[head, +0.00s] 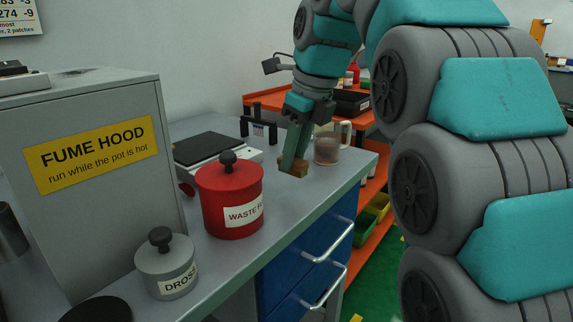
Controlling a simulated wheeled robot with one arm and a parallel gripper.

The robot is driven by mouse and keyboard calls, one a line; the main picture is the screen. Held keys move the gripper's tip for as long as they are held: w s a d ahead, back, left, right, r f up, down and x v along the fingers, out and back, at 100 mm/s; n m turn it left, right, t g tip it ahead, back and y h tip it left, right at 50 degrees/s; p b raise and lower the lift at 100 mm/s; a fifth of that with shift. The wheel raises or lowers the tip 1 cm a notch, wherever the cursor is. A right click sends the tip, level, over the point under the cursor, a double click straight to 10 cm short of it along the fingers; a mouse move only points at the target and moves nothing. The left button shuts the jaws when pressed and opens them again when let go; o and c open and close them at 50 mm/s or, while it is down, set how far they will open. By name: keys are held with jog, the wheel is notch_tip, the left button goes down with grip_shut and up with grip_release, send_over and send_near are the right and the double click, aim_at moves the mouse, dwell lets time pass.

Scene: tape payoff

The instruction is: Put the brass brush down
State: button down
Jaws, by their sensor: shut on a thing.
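My gripper (294,158) points down over the grey bench top (272,206). It is shut on the brass brush (299,171), a small tan and brown block showing at the fingertips. The brush is at or very near the bench surface; I cannot tell whether it touches. The fingers hide part of it.
A glass mug (327,150) with brownish contents stands just right of my gripper. A red waste tin (231,190), a grey dross pot (167,262) and a scale (211,150) stand to the left. The bench's front edge and blue drawers (298,262) are near.

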jog(key=shift+w+a+f, duration=0.1)
jog(key=shift+w+a, duration=0.25)
jog(key=shift+w, duration=0.2)
jog(key=shift+w+a+f, duration=0.1)
jog(key=shift+w+a, duration=0.25)
jog(key=shift+w, duration=0.2)
jog(key=shift+f, duration=1.65)
jog(key=shift+f, duration=0.15)
jog(key=c, duration=0.6)
grip_release()
